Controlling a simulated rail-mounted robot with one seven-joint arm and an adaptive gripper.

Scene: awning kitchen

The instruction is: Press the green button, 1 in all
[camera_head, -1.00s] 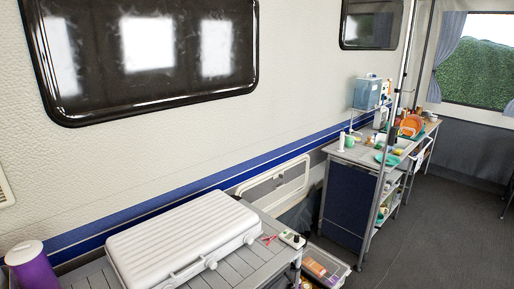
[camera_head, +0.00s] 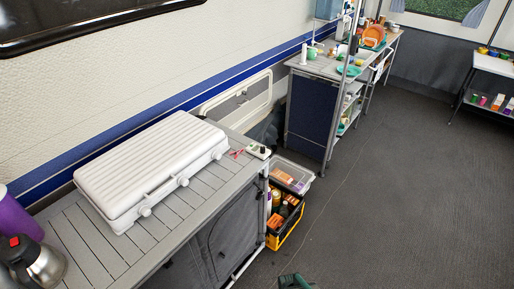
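No green button shows clearly. A small white and dark device (camera_head: 259,151) sits on the right end of the grey slatted table, beside a red item. It is too small to tell whether it bears a green button. My gripper is not in view.
A white ribbed case (camera_head: 152,168) lies on the slatted table (camera_head: 82,245). A steel and black jug (camera_head: 38,262) and a purple container (camera_head: 14,215) stand at the left. A yellow-black crate (camera_head: 286,222) is on the floor. A dark green item (camera_head: 293,281) shows at the bottom edge. Open floor lies right.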

